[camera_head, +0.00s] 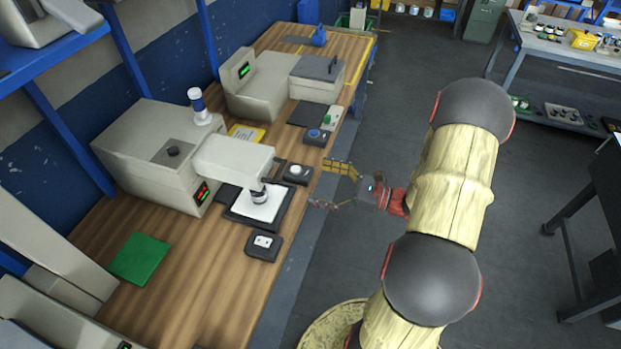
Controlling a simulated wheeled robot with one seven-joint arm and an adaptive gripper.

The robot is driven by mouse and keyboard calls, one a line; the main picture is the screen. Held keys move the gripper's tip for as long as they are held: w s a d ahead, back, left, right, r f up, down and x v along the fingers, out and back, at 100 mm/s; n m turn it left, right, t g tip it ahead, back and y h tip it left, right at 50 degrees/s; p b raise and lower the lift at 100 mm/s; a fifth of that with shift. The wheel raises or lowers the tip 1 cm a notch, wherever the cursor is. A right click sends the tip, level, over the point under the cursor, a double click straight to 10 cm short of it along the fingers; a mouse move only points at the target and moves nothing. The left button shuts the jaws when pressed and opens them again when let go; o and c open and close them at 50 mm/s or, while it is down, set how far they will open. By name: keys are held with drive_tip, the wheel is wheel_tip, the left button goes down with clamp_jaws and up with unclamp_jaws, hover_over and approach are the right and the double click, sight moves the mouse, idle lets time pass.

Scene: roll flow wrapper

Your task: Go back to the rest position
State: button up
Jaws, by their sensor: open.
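My gripper (333,187) is open and empty. It is at the right edge of the wooden bench (185,265), with its fingers pointing left toward the machine with the overhanging head (233,160). Its two fingers are spread apart, one toward the back and one toward the front. My arm comes in from the lower right, over the grey floor. I cannot tell from this view how high the fingers are above the bench top.
A dark tray with a white plate (258,205) lies under the machine head. A small black box (263,246) and a button unit (297,173) sit near the bench edge. A green mat (140,258) lies left. The floor (540,180) right of my arm is mostly clear; a dark table stands far right.

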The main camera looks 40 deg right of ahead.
idle(0.6)
drive_tip(key=s+a+f+n+g+h, duration=0.1)
drive_tip(key=s+a+f+n+g, duration=0.1)
drive_tip(key=s+a+n+g, duration=0.45)
drive_tip(key=s+a+f+n+g+h, duration=0.1)
drive_tip(key=s+a+n+g+h, duration=0.15)
drive_tip(key=s+n+g, duration=0.55)
drive_tip(key=a+r+n+t+h, duration=0.2)
drive_tip(key=a+r+n+h, duration=0.1)
drive_tip(key=r+n, duration=0.4)
drive_tip(key=s+a+r+n+t+h, duration=0.1)
drive_tip(key=a+r+n+t+h, duration=0.2)
drive_tip(key=r, duration=0.9)
drive_tip(key=shift+a+r+n+h+b, duration=0.25)
drive_tip(key=shift+a+n+h+b, duration=0.25)
drive_tip(key=shift+a+n, duration=1.4)
